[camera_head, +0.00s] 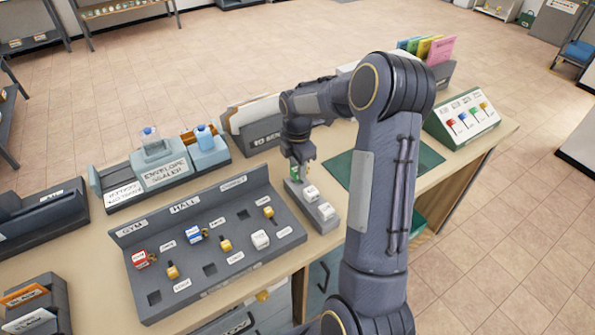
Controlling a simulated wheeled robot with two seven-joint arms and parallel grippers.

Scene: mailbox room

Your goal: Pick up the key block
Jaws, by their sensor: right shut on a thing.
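My right arm reaches across the table, and its gripper (298,167) points down at the far end of a narrow grey rack (328,223). The gripper is shut on a small green key block (295,174), which is mostly hidden by the fingers. I cannot tell whether the block still touches the rack. Two white-topped blocks (311,193) sit in the nearer part of the rack. A dark sloped board (225,274) left of the rack has labelled rows, with red, blue, yellow and white blocks and some empty square sockets. My left gripper is not in view.
A green mat (430,157) lies right of the rack, partly behind my arm. A sorter box (247,139) with folders and an envelope sealer (165,175) stand behind. A sloped panel (465,122) with coloured tags is at the right end of the table (90,240).

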